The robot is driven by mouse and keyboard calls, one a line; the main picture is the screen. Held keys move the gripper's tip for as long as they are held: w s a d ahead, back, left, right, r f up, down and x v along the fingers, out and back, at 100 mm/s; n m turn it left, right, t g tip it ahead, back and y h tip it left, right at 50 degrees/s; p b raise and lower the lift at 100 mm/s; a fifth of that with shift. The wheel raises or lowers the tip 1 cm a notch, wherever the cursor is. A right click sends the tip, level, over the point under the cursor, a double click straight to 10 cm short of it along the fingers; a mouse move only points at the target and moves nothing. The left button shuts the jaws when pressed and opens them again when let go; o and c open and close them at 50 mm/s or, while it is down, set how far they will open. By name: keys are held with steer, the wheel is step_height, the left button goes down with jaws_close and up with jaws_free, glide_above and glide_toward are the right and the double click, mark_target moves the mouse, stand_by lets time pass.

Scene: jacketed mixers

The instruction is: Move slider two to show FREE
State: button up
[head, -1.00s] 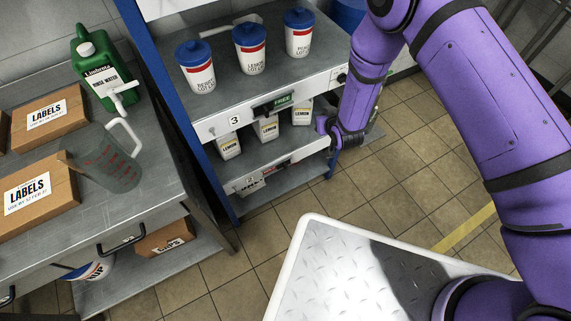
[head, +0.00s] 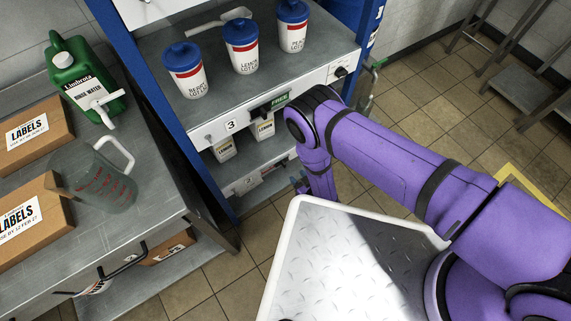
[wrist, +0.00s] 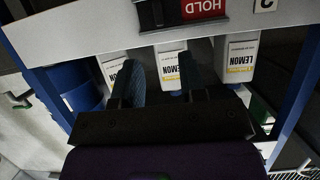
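Slider two is on the front strip (head: 236,188) of the lower shelf, beside the tag "2" (head: 250,181). In the upside-down wrist view, its red window (wrist: 204,8) reads HOLD, with the dark slider block (wrist: 158,14) left of it. My gripper (wrist: 157,62) is open and empty. Its two dark fingers point toward the strip, apart from the slider as far as I can tell. In the head view my gripper hangs by the right end of the lower shelf, mostly hidden by my arm, which also covers part of slider two.
The upper strip, tagged "3" (head: 230,125), has a green FREE window (head: 279,101). Lemon bottles (head: 224,149) stand on the lower shelf. Lidded tubs (head: 241,50) stand above. A bench with a green jug (head: 84,82), pitcher (head: 104,182) and boxes is left.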

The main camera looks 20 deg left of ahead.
mark_target(285, 165)
steer(key=x, duration=0.9)
steer(key=shift+w+a, duration=0.1)
jaws_close()
